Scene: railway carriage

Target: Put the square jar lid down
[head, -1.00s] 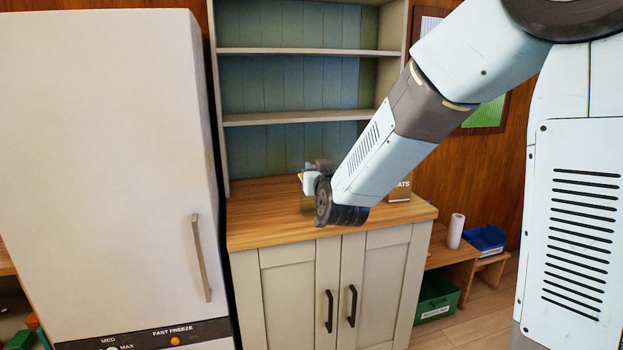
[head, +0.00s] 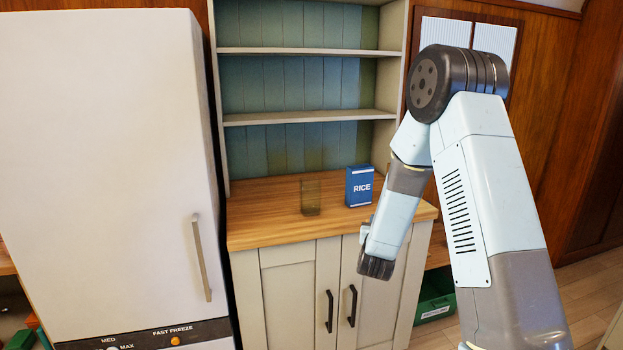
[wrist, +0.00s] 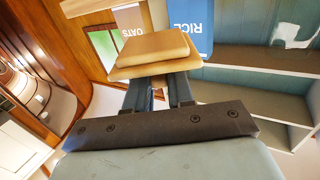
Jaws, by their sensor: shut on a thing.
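The square jar lid (wrist: 150,47) is a pale wooden slab, seen close up in the wrist view. My gripper (wrist: 160,92) is shut on its underside part, with a dark finger on each side. In the head view my arm hides the lid and most of the gripper, which is at the right front of the wooden counter (head: 270,224). A square, see-through brownish jar (head: 311,198) stands upright and open on the counter, left of my gripper and apart from it.
A blue rice box (head: 359,187) stands right of the jar; it also shows in the wrist view (wrist: 190,28). An oats box (wrist: 131,28) shows beside it there. Shelves (head: 300,118) rise behind the counter. A white fridge (head: 105,170) stands left. The counter's left and front are clear.

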